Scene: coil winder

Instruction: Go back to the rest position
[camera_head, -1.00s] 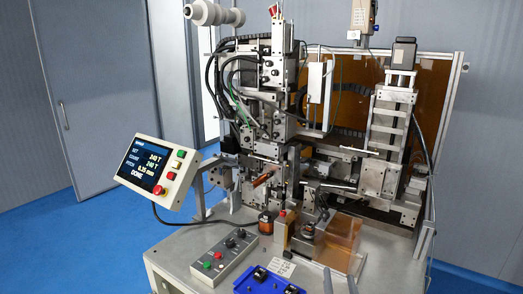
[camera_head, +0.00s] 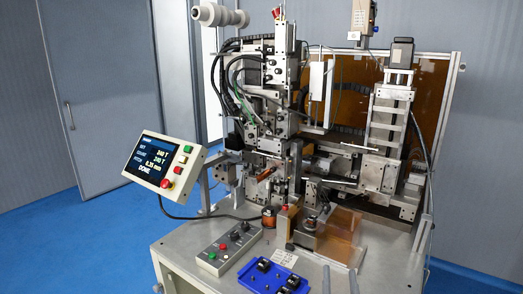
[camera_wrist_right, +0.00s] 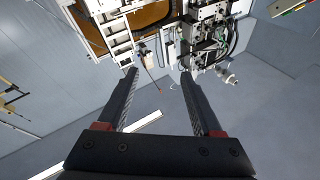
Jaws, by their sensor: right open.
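My right gripper (camera_head: 339,268) shows at the bottom of the head view as two grey fingers, apart, with nothing between them, in front of the bench. In the right wrist view the right gripper (camera_wrist_right: 159,73) is open and empty, its fingers pointing toward the machine, which appears upside down. The coil winder (camera_head: 285,130) stands on a grey bench (camera_head: 180,250). Its tilted screen panel (camera_head: 155,163) on the left reads DONE. My left gripper is outside the head view.
A blue tray (camera_head: 246,281) with black parts lies at the bench's front edge. A button box (camera_head: 222,252) sits left of it. A copper coil (camera_head: 269,218) and a clear amber block (camera_head: 341,232) stand behind. Blue floor (camera_head: 60,245) is free at the left.

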